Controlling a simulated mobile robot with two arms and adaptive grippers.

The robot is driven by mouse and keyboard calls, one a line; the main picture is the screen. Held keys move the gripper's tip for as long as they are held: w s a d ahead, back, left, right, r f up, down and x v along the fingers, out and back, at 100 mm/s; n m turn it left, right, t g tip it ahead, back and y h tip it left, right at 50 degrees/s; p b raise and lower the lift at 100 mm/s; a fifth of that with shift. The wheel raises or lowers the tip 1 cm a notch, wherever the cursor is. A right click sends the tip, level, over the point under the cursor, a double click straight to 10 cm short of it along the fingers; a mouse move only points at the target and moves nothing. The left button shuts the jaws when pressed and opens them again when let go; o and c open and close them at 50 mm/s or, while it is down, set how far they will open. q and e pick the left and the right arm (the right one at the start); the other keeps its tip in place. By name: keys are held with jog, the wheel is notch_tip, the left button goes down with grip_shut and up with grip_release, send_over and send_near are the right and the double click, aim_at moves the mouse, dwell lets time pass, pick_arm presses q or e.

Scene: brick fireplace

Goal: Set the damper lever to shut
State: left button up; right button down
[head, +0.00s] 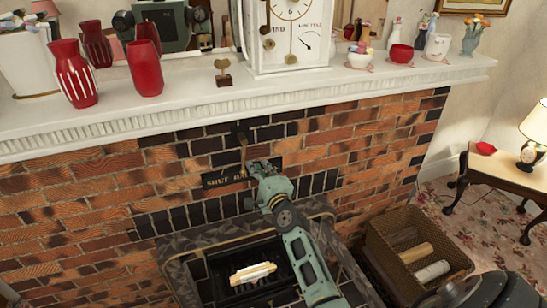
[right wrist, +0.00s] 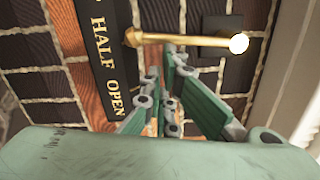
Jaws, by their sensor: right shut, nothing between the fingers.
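The brass damper lever (head: 243,150) hangs from a dark mount on the brick front, below the mantel. In the right wrist view the lever (right wrist: 185,39) lies across the top, its end beside the word HALF. The black label plate (head: 222,180) reads SHUT at its left, and HALF OPEN shows on it in the right wrist view (right wrist: 105,55). My right gripper (head: 256,167) is shut and empty, close to the lever's lower end and in front of part of the plate. In the wrist view its fingers (right wrist: 172,72) are just below the lever; contact is unclear. My left gripper is not in view.
The white mantel (head: 350,82) juts out above, carrying red vases (head: 145,68), a clock (head: 290,35) and small bowls. The firebox with pale logs (head: 252,273) is below. A wicker basket (head: 385,245) and a side table (head: 500,168) stand at the right.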

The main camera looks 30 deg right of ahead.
jog(key=shift+w+a+f+m+b, duration=0.15)
jog(key=shift+w+a+m, duration=0.05)
jog(key=shift+a+m, duration=0.65)
jog(key=shift+w+a+f+m+b, duration=0.2)
jog(key=shift+a+m, duration=0.45)
jog(key=shift+m, duration=0.4)
